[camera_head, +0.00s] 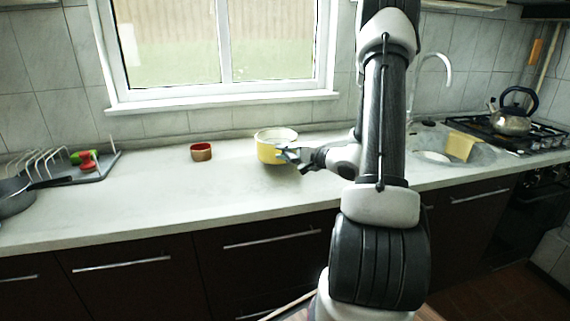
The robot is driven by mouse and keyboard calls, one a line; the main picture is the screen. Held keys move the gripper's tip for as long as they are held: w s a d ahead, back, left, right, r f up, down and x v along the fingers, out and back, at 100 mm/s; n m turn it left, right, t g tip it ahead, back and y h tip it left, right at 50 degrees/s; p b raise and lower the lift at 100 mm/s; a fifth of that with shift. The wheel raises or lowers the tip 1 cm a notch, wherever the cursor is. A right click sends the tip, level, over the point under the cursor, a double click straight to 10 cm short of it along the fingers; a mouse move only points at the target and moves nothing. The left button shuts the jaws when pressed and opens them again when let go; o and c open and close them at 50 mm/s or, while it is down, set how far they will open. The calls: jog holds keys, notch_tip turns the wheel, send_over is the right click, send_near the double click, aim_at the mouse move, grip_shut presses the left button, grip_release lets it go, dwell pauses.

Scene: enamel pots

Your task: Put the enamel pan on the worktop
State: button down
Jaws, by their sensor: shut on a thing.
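A yellow enamel pan (268,152) with a pale rim is at the middle of the pale worktop (150,205), below the window. My gripper (284,153) reaches in from the right and is shut on the pan's near right side. The fingers cover part of that side. The pan looks upright; I cannot tell whether its base touches the worktop.
A small red-brown bowl (201,152) stands to the left of the pan. A rack (38,163), a dark pan (15,198) and a tray (100,168) are at the far left. A sink (475,157) and a kettle (511,122) on a hob are at the right. The worktop's front left is clear.

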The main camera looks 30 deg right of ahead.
notch_tip(320, 180, down, 4)
jog(key=shift+f, duration=0.1)
jog(key=c, duration=1.4)
grip_release()
jog(key=v, duration=1.2)
jog(key=shift+d, duration=0.1)
